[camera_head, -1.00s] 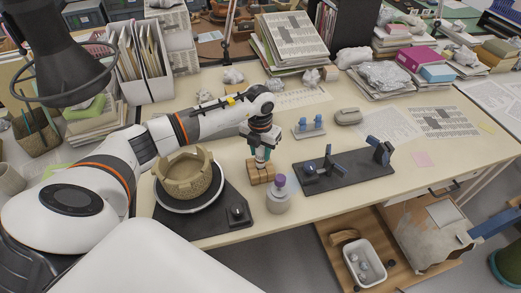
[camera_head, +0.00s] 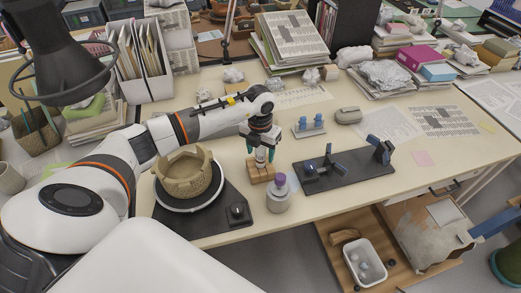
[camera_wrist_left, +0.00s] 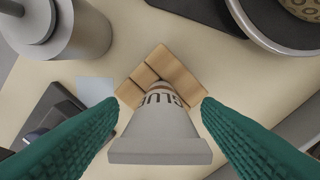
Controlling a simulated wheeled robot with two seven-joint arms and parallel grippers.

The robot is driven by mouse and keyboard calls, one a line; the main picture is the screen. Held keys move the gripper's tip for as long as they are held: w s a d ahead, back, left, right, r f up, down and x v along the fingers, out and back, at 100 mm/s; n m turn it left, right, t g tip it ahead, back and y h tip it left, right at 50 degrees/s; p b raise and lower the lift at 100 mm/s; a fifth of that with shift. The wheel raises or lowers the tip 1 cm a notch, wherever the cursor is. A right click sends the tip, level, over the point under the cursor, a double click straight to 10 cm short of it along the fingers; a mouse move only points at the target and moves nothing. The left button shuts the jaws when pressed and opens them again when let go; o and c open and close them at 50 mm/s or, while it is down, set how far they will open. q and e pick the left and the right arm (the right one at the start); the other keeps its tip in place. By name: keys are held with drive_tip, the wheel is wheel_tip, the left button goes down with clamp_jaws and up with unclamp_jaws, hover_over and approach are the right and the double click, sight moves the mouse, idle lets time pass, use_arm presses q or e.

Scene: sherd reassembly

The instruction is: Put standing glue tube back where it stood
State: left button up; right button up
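The glue tube (camera_wrist_left: 160,122), white-grey with "GLUE" lettering and a flat wide end towards the camera, stands in the wooden block holder (camera_wrist_left: 165,75) in the left wrist view. In the head view the tube (camera_head: 261,157) stands upright over the wooden block (camera_head: 258,172). My left gripper (camera_head: 263,148) is above the block with its green fingers on either side of the tube. In the left wrist view these fingers (camera_wrist_left: 160,130) are spread wide, with a gap to the tube on both sides. My right gripper is not in view.
A purple-capped bottle (camera_head: 278,192) stands just right of the block. The ring-shaped clay pot (camera_head: 186,176) sits on a turntable to the left. A dark stand with blue clamps (camera_head: 340,175) lies to the right. The table's front edge is close.

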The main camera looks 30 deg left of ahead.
use_arm(q)
wheel_tip(320, 180, up, 12)
drive_tip(key=shift+a+b, duration=0.1)
drive_tip(key=shift+b, duration=0.6)
drive_tip(key=shift+s+f, duration=0.1)
idle(0.3)
